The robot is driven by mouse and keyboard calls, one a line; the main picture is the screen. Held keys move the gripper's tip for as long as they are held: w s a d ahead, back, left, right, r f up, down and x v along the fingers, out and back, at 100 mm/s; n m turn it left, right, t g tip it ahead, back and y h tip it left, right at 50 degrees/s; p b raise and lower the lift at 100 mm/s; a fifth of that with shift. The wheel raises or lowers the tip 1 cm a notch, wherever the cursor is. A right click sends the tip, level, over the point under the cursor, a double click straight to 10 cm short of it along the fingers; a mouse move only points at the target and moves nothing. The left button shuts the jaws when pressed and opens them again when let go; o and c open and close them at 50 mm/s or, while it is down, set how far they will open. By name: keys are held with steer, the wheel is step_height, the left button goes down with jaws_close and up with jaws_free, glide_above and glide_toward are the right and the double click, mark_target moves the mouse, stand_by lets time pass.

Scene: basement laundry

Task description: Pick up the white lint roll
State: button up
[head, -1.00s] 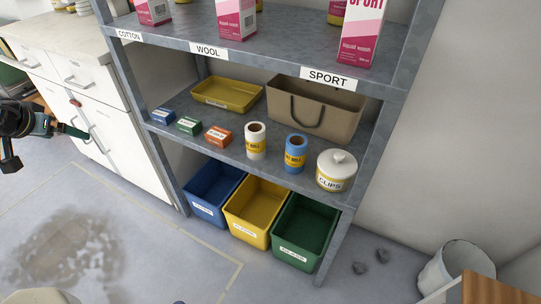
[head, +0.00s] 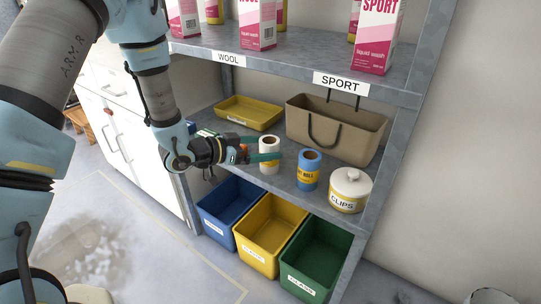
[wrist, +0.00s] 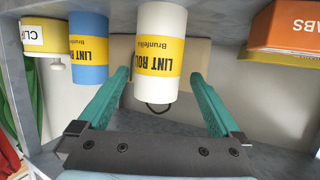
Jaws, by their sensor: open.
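The white lint roll (head: 269,151) stands upright on the middle shelf, with a yellow label band. In the wrist view the white lint roll (wrist: 160,50) appears between the two teal fingers, its label reading LINT ROLL. My gripper (head: 266,157) reaches in from the left at the roll; in the wrist view my gripper (wrist: 162,92) is open, with space visible between each finger and the roll. The blue lint roll (head: 308,170) stands just right of the white one, and shows left of the left finger in the wrist view (wrist: 88,48).
A lidded CLIPS jar (head: 350,190) stands right of the blue roll. A tan basket (head: 355,138) and yellow tray (head: 250,113) sit behind. An orange box (wrist: 285,25) is close to the right finger. The upper shelf (head: 300,72) overhangs; blue, yellow and green bins sit below.

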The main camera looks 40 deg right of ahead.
mark_target(278, 147)
steer(key=shift+p+x, duration=0.35)
steer(key=shift+x, duration=2.25)
steer(key=shift+s, duration=0.1)
steer(key=c, duration=1.5)
